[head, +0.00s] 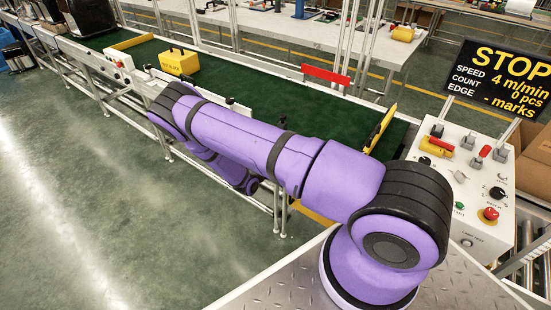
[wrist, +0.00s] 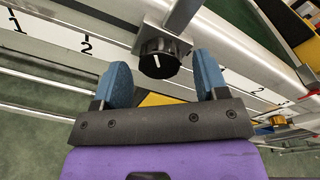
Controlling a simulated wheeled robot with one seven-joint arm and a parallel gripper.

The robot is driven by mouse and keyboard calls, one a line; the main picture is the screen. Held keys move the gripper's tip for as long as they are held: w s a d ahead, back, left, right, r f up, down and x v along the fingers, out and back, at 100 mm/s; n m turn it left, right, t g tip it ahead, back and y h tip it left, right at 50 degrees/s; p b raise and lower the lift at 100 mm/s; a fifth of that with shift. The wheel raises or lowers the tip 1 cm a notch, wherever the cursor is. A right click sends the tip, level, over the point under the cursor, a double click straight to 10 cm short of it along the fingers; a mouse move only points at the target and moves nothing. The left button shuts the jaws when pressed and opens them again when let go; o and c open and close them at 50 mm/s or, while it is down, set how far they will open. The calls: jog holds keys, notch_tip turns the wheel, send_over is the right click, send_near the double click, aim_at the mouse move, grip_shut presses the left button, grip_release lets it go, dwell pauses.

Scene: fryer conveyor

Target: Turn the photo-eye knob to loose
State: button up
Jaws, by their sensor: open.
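In the wrist view a round black knob (wrist: 159,58) with a ribbed rim and a white pointer mark sits on a grey bracket at the conveyor's side rail (wrist: 105,45). I take it for the photo-eye knob. The white mark points roughly up in the picture. No wording for loose or tight is readable beside it. My gripper (wrist: 163,64) is open, with one blue finger on each side of the knob in the picture. Gaps show between knob and fingers, and nothing is held. In the head view my purple arm hides the knob and the gripper.
The green conveyor belt (head: 240,78) carries a yellow box (head: 179,62). A control panel (head: 460,175) with knobs and a red button stands at right, under a black STOP sign (head: 500,78). Rail numbers 1 and 2 lie left of the knob. Floor (head: 90,190) left of my arm is clear.

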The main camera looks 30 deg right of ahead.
jog(key=f+v, duration=0.1)
jog(key=v, duration=0.9)
jog(key=shift+r, duration=0.45)
jog(key=shift+a, duration=0.15)
jog(key=s+r+m+g+y, duration=0.25)
jog(key=r+m, duration=0.35)
jog(key=r, duration=0.6)
jog(key=s+r+m+g+y, duration=0.25)
jog(key=r+m, duration=0.35)
jog(key=r, duration=0.5)
jog(key=s+r+m+g+y, duration=0.1)
jog(key=r+m+g+y, duration=0.15)
jog(key=r+m, duration=0.65)
jog(key=s+a+r+m+t+y, duration=0.2)
jog(key=s+r+m+t+y, duration=0.1)
jog(key=s+r, duration=0.8)
jog(key=s+a+r+m+t+y, duration=0.2)
jog(key=s+r+m+t+y, duration=0.2)
jog(key=s+r, duration=0.8)
jog(key=shift+s+a+r+m+y, duration=0.25)
jog(key=shift+s+r+m+y, duration=0.05)
jog(key=shift+s+m+y, duration=0.4)
